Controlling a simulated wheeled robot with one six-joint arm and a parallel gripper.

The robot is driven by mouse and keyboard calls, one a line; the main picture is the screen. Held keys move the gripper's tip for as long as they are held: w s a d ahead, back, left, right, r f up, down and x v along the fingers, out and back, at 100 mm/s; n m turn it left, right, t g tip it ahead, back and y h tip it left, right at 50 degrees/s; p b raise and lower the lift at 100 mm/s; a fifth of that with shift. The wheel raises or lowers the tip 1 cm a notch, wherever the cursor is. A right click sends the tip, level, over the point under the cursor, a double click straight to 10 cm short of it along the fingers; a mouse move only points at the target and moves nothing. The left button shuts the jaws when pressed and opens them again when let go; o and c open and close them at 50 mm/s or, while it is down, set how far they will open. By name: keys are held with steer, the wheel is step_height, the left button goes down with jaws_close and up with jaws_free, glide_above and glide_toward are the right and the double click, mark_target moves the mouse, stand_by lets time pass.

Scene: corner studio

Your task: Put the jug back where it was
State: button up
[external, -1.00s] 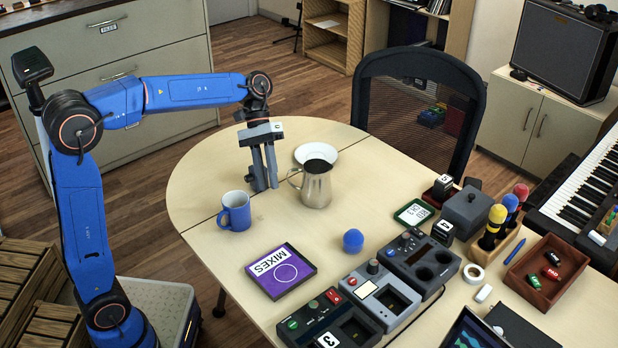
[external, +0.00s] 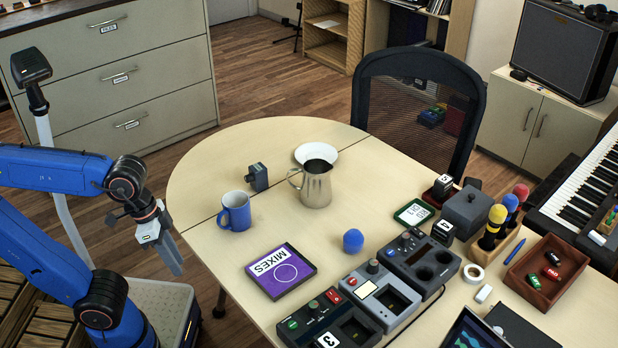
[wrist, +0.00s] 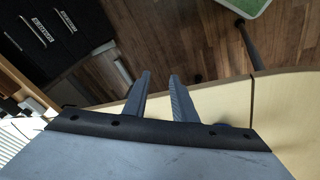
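The jug (external: 316,186), a shiny metal pitcher with its handle to the left, stands upright on the pale table (external: 205,170). It is just in front of a white saucer (external: 308,150), partly covering it in the external view. My gripper (external: 176,268) is well left of the jug, off the table's left edge, pointing down. In the wrist view its two fingers (wrist: 161,76) stand apart with nothing between them. The jug does not show in the wrist view.
A blue mug (external: 236,212) and a small dark block (external: 258,177) stand left of the jug. A purple MIXES case (external: 281,271), a blue ball (external: 353,240) and grey devices (external: 385,298) lie in front. A chair (external: 418,105) is behind the table.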

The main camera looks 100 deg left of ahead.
steer(key=s+d+f+m+t, duration=0.1)
steer(key=s+f+m, duration=0.1)
steer(key=s+f, duration=0.2)
steer(key=shift+s+d+m+t+y, duration=0.3)
steer(key=shift+s+m+y, duration=0.1)
steer(key=shift+s, duration=0.2)
